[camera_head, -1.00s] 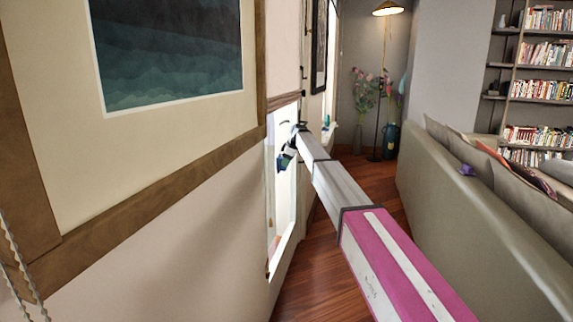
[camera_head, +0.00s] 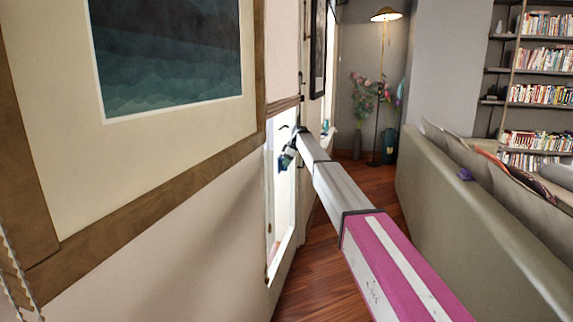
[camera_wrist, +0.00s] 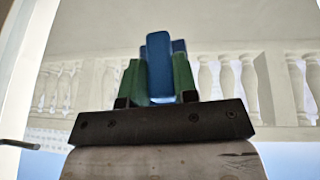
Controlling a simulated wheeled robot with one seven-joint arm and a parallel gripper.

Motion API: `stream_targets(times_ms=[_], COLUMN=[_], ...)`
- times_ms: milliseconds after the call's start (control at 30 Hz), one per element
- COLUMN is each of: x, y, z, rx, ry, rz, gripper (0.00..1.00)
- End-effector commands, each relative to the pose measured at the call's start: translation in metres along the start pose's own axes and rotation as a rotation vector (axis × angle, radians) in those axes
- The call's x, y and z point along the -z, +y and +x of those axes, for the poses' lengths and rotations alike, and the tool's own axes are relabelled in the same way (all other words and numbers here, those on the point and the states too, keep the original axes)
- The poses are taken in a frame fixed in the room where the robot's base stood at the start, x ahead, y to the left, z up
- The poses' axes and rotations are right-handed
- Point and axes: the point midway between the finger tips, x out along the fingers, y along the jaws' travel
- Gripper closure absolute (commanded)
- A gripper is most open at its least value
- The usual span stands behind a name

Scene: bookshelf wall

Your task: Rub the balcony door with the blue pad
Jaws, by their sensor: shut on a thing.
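The balcony door (camera_head: 282,190) is a bright, white-framed opening in the left wall, seen at a steep angle in the head view. My arm reaches away to it, and my gripper (camera_head: 289,155) is small and dark in front of the door's bright area. In the wrist view my gripper (camera_wrist: 158,82) has green fingers shut on the blue pad (camera_wrist: 159,58), which sticks out beyond them. I cannot tell whether the pad touches the door.
A large framed picture (camera_head: 170,55) hangs on the near left wall. A long sofa (camera_head: 470,225) stands right of my arm, with wooden floor (camera_head: 308,285) between. Bookshelves (camera_head: 540,90) and a lamp (camera_head: 386,14) are farther back. A white balustrade (camera_wrist: 230,82) shows in the wrist view.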

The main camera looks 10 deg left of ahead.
Motion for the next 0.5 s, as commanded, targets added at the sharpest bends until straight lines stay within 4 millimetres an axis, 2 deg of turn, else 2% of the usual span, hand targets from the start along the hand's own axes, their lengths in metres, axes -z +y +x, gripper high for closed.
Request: stream_targets(times_ms=[500], x=[-0.003], y=[0.036], z=[0.003], rx=[0.000], ry=[0.000], rz=[0.001], gripper=[0.96])
